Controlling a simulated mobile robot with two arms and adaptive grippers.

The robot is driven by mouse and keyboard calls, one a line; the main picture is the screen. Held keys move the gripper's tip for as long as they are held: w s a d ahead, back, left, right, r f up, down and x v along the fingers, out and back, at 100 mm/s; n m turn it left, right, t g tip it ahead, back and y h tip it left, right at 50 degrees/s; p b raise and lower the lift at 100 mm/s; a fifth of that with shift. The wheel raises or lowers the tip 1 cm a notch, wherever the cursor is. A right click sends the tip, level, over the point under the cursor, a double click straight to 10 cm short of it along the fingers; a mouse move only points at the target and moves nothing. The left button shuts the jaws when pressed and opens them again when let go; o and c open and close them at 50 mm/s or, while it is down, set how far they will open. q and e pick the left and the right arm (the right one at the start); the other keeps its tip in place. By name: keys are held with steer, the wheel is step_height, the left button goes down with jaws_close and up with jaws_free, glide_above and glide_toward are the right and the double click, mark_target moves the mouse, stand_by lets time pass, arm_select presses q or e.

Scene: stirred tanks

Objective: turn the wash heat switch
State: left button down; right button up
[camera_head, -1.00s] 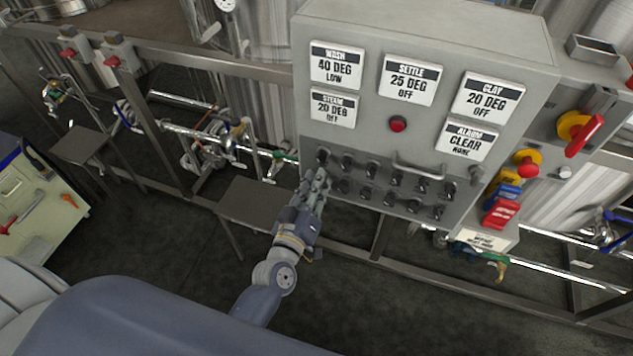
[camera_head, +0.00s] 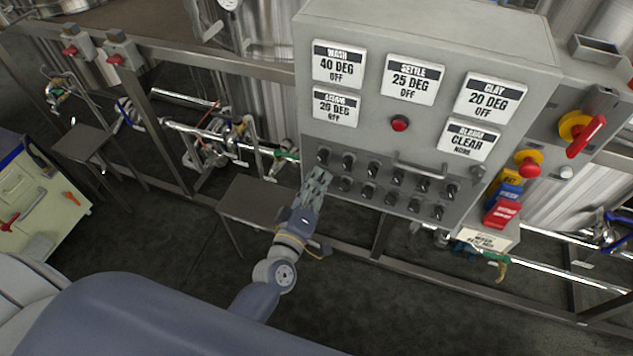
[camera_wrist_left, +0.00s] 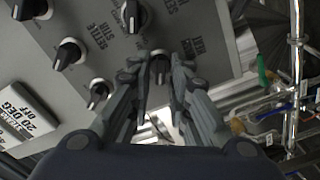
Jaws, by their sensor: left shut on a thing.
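The grey control panel (camera_head: 375,150) carries two rows of black switches. My left gripper (camera_head: 318,182) is at the left end of the lower row and hides the switch there in the head view. In the left wrist view my left gripper (camera_wrist_left: 158,75) has its two fingers on either side of a black knob, the wash heat switch (camera_wrist_left: 160,62), and is shut on it. The label beside it is only partly readable. The wash display (camera_head: 338,64) reads 40 DEG OFF. My right gripper is not in view.
Other black switches sit close by, such as one in the left wrist view (camera_wrist_left: 70,53). A bar handle (camera_head: 421,170) crosses the panel. A red knob on yellow (camera_head: 528,163) and a red lever (camera_head: 584,135) are at the right. A small metal table (camera_head: 250,198) stands left of my gripper.

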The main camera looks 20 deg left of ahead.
arm_select(q)
steer(key=c, duration=1.7)
jaws_free()
steer(key=s, duration=1.2)
steer(key=shift+a, duration=0.25)
